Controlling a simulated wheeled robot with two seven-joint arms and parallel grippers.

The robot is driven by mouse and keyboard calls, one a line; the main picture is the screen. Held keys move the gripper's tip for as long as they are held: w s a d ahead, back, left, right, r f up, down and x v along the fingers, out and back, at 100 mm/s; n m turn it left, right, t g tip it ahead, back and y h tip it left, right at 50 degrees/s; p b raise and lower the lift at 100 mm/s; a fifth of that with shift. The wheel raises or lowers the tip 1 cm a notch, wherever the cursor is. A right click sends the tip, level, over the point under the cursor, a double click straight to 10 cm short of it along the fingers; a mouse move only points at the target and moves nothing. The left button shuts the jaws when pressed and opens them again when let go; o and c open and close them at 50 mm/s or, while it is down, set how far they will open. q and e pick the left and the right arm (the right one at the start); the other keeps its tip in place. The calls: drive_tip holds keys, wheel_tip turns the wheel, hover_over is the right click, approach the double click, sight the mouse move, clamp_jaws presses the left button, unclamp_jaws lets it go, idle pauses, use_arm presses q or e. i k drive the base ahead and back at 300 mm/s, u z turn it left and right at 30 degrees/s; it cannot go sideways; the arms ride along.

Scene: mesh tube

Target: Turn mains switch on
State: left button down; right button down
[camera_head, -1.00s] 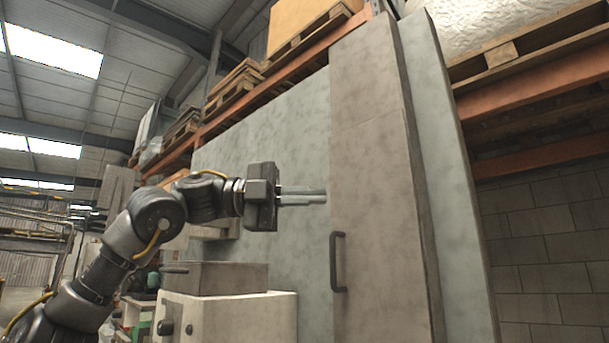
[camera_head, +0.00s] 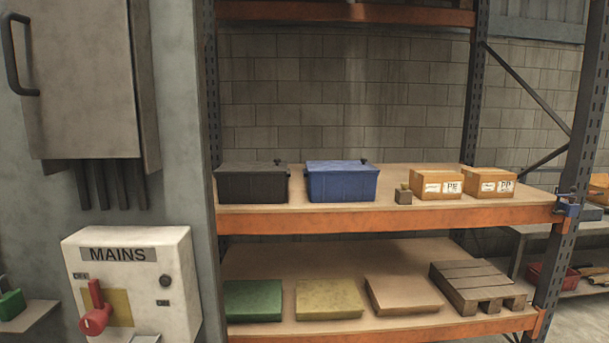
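The mains switch box (camera_head: 135,285) is a cream panel labelled MAINS, low at the left of the head view. Its red lever (camera_head: 95,310) has a round red knob at the lower end and sits near the left side of a yellowish plate (camera_head: 120,307). A small OFF-like label is above the lever at the left, and another small label is at the lower right; both are hard to read. Neither of my grippers shows in the current view.
A grey cabinet (camera_head: 85,80) with a black handle (camera_head: 18,55) is above the switch box. To the right, a shelf (camera_head: 380,215) holds a black bin (camera_head: 252,184), a blue bin (camera_head: 341,182) and cardboard boxes. A green object (camera_head: 11,300) is at the far left.

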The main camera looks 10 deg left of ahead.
sight(94, 321)
drive_tip(key=k, duration=1.5)
